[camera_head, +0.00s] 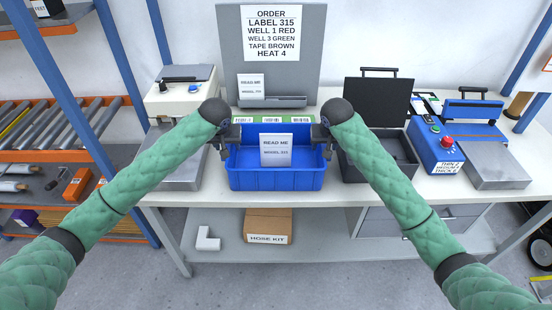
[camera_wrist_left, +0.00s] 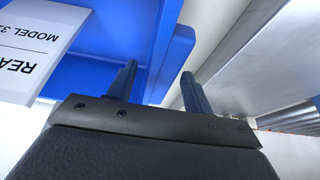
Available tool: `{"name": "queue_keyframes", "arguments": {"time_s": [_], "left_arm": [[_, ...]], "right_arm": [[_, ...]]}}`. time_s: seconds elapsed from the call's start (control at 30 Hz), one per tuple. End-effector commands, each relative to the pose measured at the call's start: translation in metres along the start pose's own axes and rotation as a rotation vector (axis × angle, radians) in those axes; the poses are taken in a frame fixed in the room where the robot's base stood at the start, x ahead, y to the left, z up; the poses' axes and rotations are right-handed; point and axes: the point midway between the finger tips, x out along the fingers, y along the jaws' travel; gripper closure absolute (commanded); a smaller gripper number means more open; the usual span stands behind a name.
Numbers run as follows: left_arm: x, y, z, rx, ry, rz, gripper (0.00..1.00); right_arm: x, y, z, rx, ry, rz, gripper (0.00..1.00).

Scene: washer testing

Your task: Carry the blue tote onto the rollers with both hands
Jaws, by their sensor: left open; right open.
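The blue tote (camera_head: 277,180) stands upright on the workbench near its front edge, with a white READ ME card (camera_head: 276,150) inside. My left gripper (camera_head: 225,150) is open at the tote's left side wall. In the left wrist view, its two fingers (camera_wrist_left: 160,88) are apart, with the blue tote rim (camera_wrist_left: 174,55) running between them. My right gripper (camera_head: 322,150) is open at the tote's right side wall; whether its fingers straddle the rim is unclear. The rollers (camera_head: 60,115) are grey bars in an orange-framed rack at the far left.
A white scale-like device (camera_head: 184,95) stands left of the tote. A black open case (camera_head: 375,165) and a blue sealer with a red button (camera_head: 440,145) stand to the right. A grey order board (camera_head: 270,85) rises behind. A HOSE KIT box (camera_head: 267,227) lies on the lower shelf.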

Motion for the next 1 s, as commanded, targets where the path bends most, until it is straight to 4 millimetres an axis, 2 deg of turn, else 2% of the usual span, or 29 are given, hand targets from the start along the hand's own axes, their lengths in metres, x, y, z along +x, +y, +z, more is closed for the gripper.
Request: {"name": "queue_keyframes", "arguments": {"time_s": [0.27, 0.53, 1.0], "left_arm": [[0.0010, 0.0002, 0.0002, 0.000, 0.000, 0.000, 0.49], [0.0009, 0.0001, 0.0002, 0.000, 0.000, 0.000, 1.00], [-0.0023, -0.0001, -0.0014, 0.000, 0.001, 0.000, 1.00]], "right_arm": [[0.0009, 0.0000, 0.0001, 0.000, 0.000, 0.000, 0.49], [0.0008, 0.0001, 0.0001, 0.000, 0.000, 0.000, 1.00], [-0.0025, 0.0002, -0.0015, 0.000, 0.001, 0.000, 1.00]]}}
